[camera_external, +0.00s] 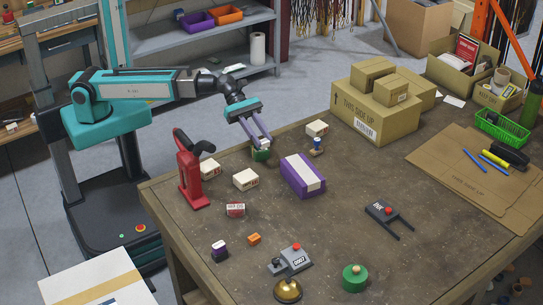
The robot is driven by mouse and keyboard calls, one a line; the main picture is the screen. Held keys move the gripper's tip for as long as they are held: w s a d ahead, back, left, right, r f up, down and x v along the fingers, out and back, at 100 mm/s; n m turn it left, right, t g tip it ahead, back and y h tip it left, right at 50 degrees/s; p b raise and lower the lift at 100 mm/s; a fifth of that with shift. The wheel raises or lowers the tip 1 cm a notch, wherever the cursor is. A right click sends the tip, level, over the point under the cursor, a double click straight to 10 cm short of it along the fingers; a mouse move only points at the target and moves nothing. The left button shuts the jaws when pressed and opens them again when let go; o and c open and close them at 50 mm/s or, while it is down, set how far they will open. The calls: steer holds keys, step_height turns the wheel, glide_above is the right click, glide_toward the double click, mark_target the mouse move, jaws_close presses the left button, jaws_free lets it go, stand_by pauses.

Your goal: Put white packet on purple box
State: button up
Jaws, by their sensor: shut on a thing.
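The purple box (293,182) lies on the table, with a broad white band along its top. No packet rests on it. My gripper (262,143) points down just behind and left of the box, its fingers closed at a small green block (260,156). Whether the block is lifted or touches the table is hard to tell. Three small white packets sit apart on the table: one beside the red tool (210,169), one left of the purple box (245,180) and one behind the box (317,128).
A red press-like tool (189,175) stands at the left. A blue-and-wood stamp (317,146) is close behind the purple box. Cardboard boxes (370,118) fill the back. A dark device (382,211) lies at right. Table between the purple box and front items is clear.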

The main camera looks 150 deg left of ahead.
glide_above(299, 166)
steer(key=shift+f+p, duration=0.4)
steer(key=shift+f, duration=0.25)
steer(key=shift+f, duration=0.1)
stand_by(0.4)
steer(key=shift+f, duration=1.65)
steer(key=shift+f, duration=0.15)
steer(key=o, duration=1)
steer(key=shift+r, duration=0.2)
steer(key=v, duration=1.2)
